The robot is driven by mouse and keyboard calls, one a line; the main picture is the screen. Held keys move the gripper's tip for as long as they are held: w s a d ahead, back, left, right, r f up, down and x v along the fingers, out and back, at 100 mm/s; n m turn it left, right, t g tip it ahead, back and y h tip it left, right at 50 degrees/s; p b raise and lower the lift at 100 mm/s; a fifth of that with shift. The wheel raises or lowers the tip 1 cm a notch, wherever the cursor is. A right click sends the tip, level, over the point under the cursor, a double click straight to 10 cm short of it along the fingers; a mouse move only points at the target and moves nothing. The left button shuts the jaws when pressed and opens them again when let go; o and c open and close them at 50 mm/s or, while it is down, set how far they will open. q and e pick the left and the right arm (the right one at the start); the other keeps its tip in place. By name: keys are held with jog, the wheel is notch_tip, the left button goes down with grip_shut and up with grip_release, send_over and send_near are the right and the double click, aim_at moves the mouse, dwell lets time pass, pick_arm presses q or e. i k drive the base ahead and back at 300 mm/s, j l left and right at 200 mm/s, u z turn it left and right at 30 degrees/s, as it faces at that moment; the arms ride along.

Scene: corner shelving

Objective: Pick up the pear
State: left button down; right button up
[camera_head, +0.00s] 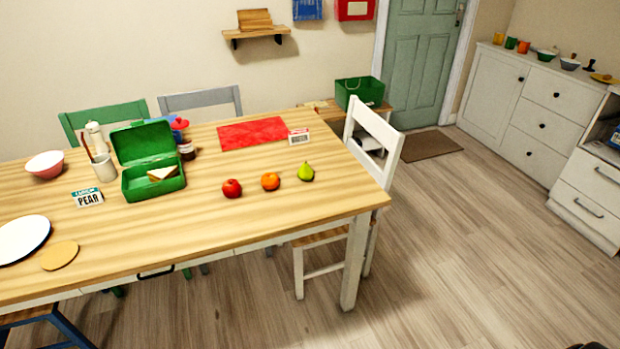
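A green pear (306,172) stands upright on the wooden table (200,235) near its right end. It is the rightmost of three fruits in a loose row, with an orange (270,181) and a red apple (232,188) to its left. The pear is fully visible and apart from the orange. A small sign (88,198) reading "PEAR" stands at the left, beside an open green lunchbox (152,188) with a sandwich (162,173) in it. Neither of my grippers can be made out in this view.
A white chair (375,135) stands at the table's right end. Plates, a bowl (45,165) and a utensil cup (104,168) are at the left. The floor to the right is open.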

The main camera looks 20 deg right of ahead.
aim_at(305, 172)
jog(key=i+j+z, duration=0.15)
jog(key=i+z, duration=0.2)
jog(key=i+j+z, duration=0.25)
jog(key=i+z, duration=0.15)
jog(key=i, duration=0.15)
jog(key=i+j+z, duration=0.35)
jog(key=i+j, duration=0.25)
